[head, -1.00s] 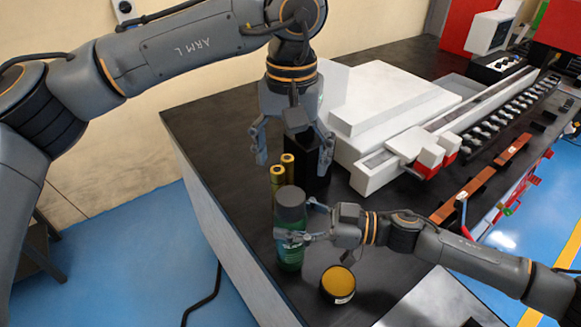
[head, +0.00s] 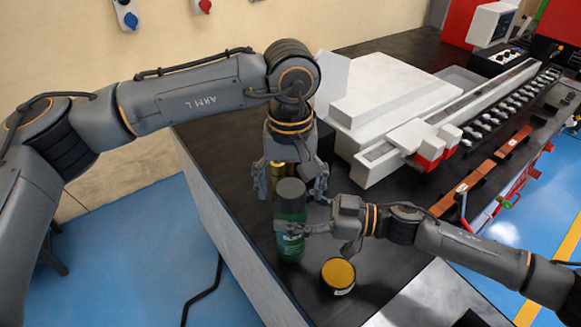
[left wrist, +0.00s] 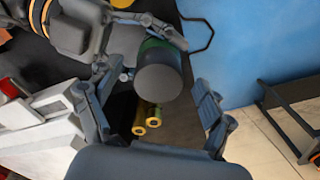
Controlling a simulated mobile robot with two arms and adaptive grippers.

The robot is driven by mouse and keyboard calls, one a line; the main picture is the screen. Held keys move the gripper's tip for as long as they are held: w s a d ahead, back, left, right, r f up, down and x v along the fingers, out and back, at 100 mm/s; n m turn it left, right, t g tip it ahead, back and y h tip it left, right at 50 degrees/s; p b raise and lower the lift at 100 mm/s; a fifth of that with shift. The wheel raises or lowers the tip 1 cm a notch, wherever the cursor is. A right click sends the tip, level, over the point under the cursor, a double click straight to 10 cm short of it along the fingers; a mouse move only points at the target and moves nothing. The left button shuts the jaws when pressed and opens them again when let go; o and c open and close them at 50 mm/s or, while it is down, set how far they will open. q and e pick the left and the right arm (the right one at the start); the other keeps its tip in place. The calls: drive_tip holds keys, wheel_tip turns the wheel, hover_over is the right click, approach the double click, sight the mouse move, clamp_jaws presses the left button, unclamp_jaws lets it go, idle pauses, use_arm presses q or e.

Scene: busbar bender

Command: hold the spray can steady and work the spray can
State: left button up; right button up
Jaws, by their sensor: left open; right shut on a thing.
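The spray can (head: 290,236) is green with a dark grey cap and stands upright near the table's front-left edge. My right gripper (head: 283,229) is shut around its body from the right. My left gripper (head: 290,190) points down just behind and above the cap, open and empty. In the left wrist view the can's cap (left wrist: 158,82) shows beyond and between the spread fingers of my left gripper (left wrist: 157,115), apart from them. The right gripper also shows there, at the can's side.
Brass-coloured cylinders (left wrist: 148,122) stand behind the can. A round tin with a yellow lid (head: 338,275) is in front, to the right. The white bender machine (head: 385,105) fills the table's back. The table's left edge is close to the can.

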use_arm(q)
drive_tip(key=shift+f, duration=0.55)
drive_tip(key=c, duration=1.4)
drive_tip(key=shift+r, duration=0.2)
drive_tip(key=shift+r, duration=1)
